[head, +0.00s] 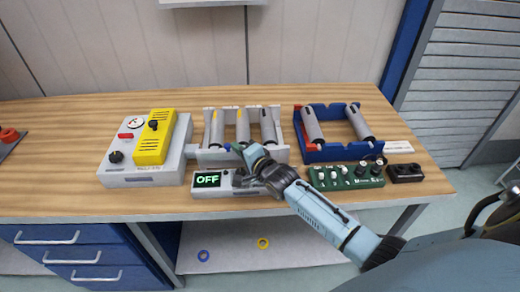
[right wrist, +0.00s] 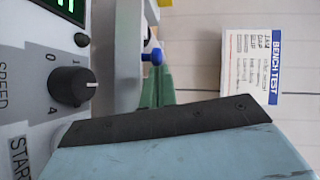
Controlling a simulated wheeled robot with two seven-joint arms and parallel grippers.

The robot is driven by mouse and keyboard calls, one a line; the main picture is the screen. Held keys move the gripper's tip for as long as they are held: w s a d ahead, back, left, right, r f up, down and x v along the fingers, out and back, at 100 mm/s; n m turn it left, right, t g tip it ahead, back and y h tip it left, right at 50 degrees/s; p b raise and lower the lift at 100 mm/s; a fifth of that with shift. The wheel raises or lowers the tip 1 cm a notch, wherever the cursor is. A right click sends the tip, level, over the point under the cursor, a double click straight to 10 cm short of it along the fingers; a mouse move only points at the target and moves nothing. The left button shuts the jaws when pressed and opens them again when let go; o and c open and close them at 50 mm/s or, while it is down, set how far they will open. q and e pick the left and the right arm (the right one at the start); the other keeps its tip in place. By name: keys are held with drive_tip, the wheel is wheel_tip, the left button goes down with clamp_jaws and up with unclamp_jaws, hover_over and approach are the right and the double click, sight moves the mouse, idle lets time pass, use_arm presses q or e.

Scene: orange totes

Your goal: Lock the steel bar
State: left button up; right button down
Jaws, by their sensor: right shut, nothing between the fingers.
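A light grey rack (head: 214,156) holds several grey rollers (head: 243,126), and a pale steel-coloured bar seems to run along its front. I cannot tell which part is the steel bar or whether it is locked. A small blue knob (right wrist: 152,57) sits on the rack's grey end part (right wrist: 130,60) in the right wrist view. My right gripper (head: 242,149) is at the rack's front edge, fingers shut and empty. Its greenish fingertips (right wrist: 156,88) are close to the blue knob; contact cannot be told. My left gripper is not in view.
A control box with a green "OFF" display (head: 207,180) lies below the gripper, its dial (right wrist: 73,87) close beside it. A yellow-topped box (head: 154,137) stands left. A blue rack (head: 338,152), green knob panel (head: 345,177) and black box (head: 404,172) stand right.

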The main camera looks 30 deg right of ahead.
drive_tip(key=shift+a+r, duration=0.15)
drive_tip(key=shift+a, duration=0.05)
drive_tip(key=shift+s+d+r+p, duration=0.1)
drive_tip(key=shift+d+p, duration=0.2)
drive_tip(key=shift+d, duration=0.05)
drive_tip(key=s+d, duration=0.1)
drive_tip(key=d+p, duration=0.1)
drive_tip(key=shift+s+d+r+p, duration=0.3)
drive_tip(key=shift+s, duration=0.05)
drive_tip(key=v, duration=1)
drive_tip(key=shift+s, duration=0.2)
drive_tip(key=shift+d+f, duration=0.1)
